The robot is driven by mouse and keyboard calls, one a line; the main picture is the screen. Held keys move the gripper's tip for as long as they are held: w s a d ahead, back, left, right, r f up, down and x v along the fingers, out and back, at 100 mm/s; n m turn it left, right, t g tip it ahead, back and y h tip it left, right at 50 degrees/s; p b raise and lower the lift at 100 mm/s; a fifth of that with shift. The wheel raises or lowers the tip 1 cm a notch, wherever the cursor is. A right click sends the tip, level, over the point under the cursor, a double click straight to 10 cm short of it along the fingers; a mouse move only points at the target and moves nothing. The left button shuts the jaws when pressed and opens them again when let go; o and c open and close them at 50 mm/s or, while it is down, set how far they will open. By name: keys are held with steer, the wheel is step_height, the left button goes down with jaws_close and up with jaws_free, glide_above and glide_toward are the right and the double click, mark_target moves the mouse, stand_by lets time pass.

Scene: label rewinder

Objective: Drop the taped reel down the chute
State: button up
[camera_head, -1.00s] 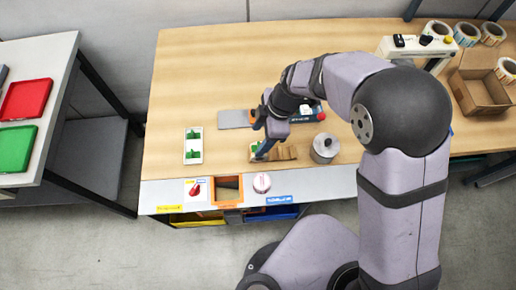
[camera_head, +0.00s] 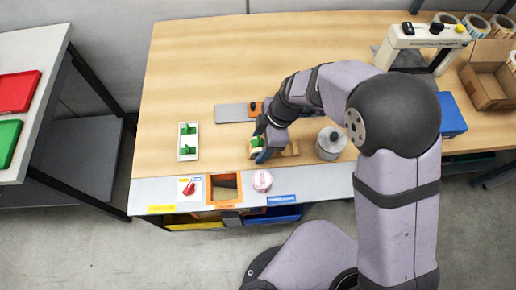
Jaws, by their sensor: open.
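An orange-framed square opening (camera_head: 209,198), which looks like the chute, is set in the grey strip along the table's front edge. A small round white and pink object (camera_head: 262,181) sits on that strip just right of the opening; I cannot tell whether it is the taped reel.
A white tray with green pieces (camera_head: 188,153) lies to the left. A grey plate (camera_head: 231,113) lies behind my gripper, and a metal cylinder (camera_head: 331,143) stands to its right. A cardboard box (camera_head: 487,88) and label rolls are at the far right.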

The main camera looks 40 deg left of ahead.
mark_target(260, 139)
steer(key=c, duration=0.8)
steer(key=shift+o, duration=0.2)
steer(key=shift+r, duration=0.1)
steer(key=shift+r+p, duration=1.9)
steer(key=shift+r, duration=1.5)
steer(key=shift+s, duration=0.1)
